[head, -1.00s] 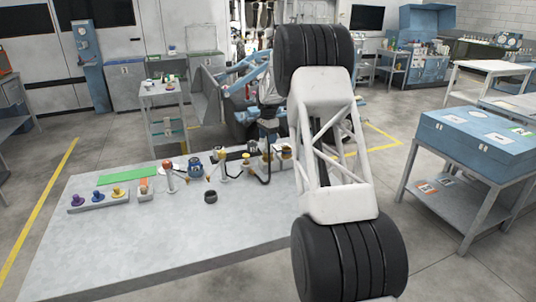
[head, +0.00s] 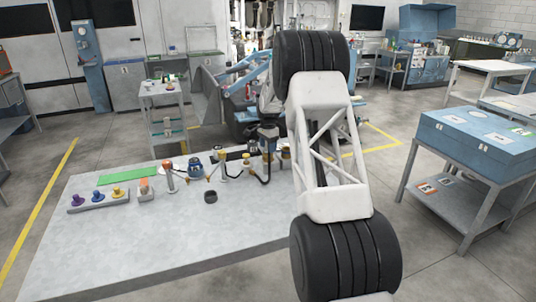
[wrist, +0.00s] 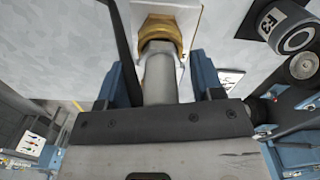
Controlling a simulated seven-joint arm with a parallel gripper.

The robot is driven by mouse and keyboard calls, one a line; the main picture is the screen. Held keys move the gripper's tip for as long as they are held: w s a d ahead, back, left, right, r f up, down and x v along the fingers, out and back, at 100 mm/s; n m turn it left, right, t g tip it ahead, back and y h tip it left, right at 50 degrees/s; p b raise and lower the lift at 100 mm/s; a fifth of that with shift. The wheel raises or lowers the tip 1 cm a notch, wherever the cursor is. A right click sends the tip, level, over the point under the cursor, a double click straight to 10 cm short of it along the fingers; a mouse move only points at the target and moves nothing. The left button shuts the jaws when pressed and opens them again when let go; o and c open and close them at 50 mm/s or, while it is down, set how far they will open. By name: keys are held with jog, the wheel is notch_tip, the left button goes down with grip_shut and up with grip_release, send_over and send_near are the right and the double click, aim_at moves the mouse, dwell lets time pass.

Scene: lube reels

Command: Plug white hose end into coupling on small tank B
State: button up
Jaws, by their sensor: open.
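My gripper (head: 268,139) is low over the back of the grey workbench (head: 150,240), partly hidden by my arm. In the wrist view my gripper (wrist: 165,85) has its two blue fingers apart, one on each side of a pale grey cylinder (wrist: 160,78) topped by a brass collar (wrist: 160,32). I cannot tell whether the fingers touch it. I cannot tell which part is the white hose end, and no tank B label is readable.
A rail with coloured knobs (head: 97,203) and a green mat (head: 128,172) are at left. A dark labelled cylinder (wrist: 287,28) is right in the wrist view. The front bench is clear.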

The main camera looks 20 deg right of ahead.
grip_shut()
jog(key=shift+r, duration=0.2)
jog(key=shift+r, duration=4.85)
